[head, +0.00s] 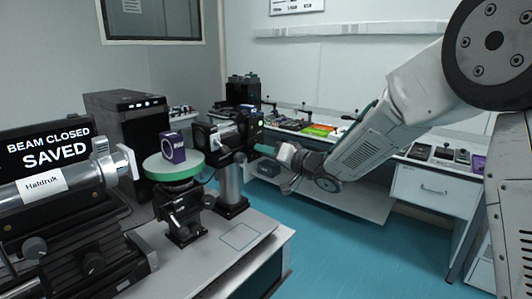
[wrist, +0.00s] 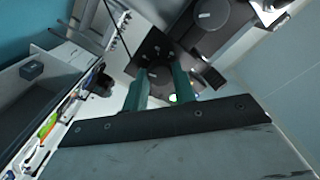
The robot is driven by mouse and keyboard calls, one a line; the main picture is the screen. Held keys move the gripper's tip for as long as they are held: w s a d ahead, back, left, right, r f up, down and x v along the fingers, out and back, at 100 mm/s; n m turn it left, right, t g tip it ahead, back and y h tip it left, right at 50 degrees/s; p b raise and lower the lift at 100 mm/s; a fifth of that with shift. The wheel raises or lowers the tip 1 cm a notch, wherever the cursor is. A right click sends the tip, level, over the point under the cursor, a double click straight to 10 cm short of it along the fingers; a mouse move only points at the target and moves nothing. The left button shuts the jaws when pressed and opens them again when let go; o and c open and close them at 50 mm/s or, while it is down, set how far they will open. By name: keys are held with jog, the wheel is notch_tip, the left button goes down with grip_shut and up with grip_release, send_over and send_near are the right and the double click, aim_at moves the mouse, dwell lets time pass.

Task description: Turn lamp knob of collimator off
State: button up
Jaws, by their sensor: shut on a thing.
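A black instrument (head: 243,130) on a silver post stands near the middle of the head view; it seems to be the collimator. My gripper (head: 258,148) reaches it from the right, with its teal fingers at the instrument's near right face. In the wrist view my gripper (wrist: 160,80) has its two teal fingers on either side of a dark round knob (wrist: 160,88) on a black panel (wrist: 153,50). The fingers are shut on the knob. The knob's pointer is not clear. A small pale green light (wrist: 173,98) shows beside the right finger. In the head view the knob is hidden.
A green-rimmed round stage (head: 173,170) with a purple box (head: 173,148) stands left of the instrument. A silver tube labelled Haldruk (head: 45,185) and a screen reading "BEAM CLOSED SAVED" (head: 45,145) are at the left. A bench (head: 375,150) with small items runs behind my arm.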

jog(key=shift+n, duration=16.3)
jog(key=o, duration=1)
